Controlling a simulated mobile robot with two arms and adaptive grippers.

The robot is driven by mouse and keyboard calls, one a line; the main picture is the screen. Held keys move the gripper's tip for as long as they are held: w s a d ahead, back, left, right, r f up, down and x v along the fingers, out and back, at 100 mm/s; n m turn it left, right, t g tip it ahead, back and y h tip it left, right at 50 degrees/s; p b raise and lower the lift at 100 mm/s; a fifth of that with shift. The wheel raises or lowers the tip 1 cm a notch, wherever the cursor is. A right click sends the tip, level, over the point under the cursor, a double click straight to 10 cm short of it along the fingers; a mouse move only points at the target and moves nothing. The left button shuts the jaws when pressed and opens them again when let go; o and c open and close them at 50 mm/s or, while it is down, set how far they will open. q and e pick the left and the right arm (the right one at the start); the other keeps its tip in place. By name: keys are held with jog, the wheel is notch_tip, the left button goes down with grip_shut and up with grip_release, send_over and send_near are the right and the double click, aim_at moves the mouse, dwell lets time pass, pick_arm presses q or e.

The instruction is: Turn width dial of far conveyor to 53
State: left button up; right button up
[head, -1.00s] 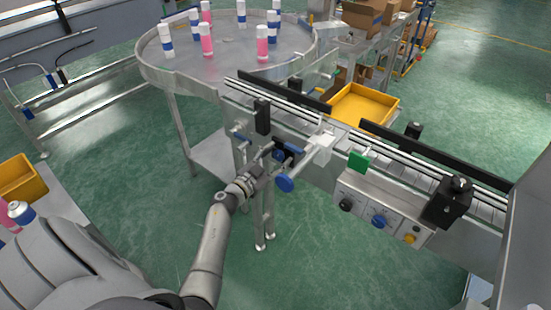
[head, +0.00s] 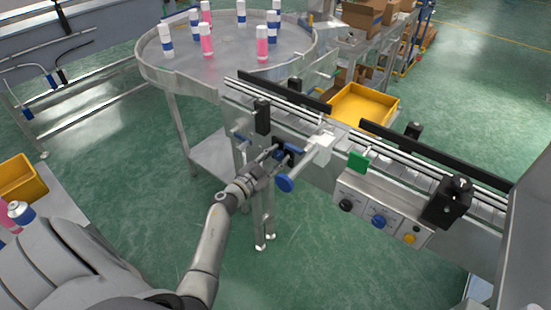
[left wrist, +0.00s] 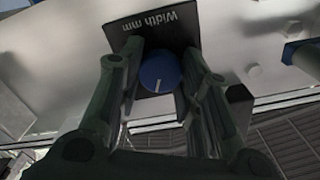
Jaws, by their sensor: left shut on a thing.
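The conveyor (head: 478,203) runs from the round table down to the right, with a black width plate on its near side. In the left wrist view the plate (left wrist: 180,22) reads "Width mm" upside down. The blue width dial (left wrist: 160,72) has a short white mark near its lower edge; I see no readable number. My left gripper (head: 277,155) is at the plate, shut on the dial, with a finger on either side of it in the left wrist view (left wrist: 160,85). In the head view the dial is mostly hidden. My right gripper is not in view.
A control box (head: 375,219) with several knobs is farther right. A yellow bin (head: 362,104) stands behind the conveyor.

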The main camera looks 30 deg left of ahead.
pick_arm(q)
jog(key=m, duration=0.3)
jog(key=shift+f, duration=0.15)
jog(key=m+b, duration=0.1)
jog(key=m, duration=0.3)
jog(key=m+b, duration=0.2)
jog(key=m, duration=0.2)
jog(key=shift+f, duration=0.1)
jog(key=shift+m+b, duration=0.65)
jog(key=shift+m, duration=1.25)
jog(key=o, duration=1)
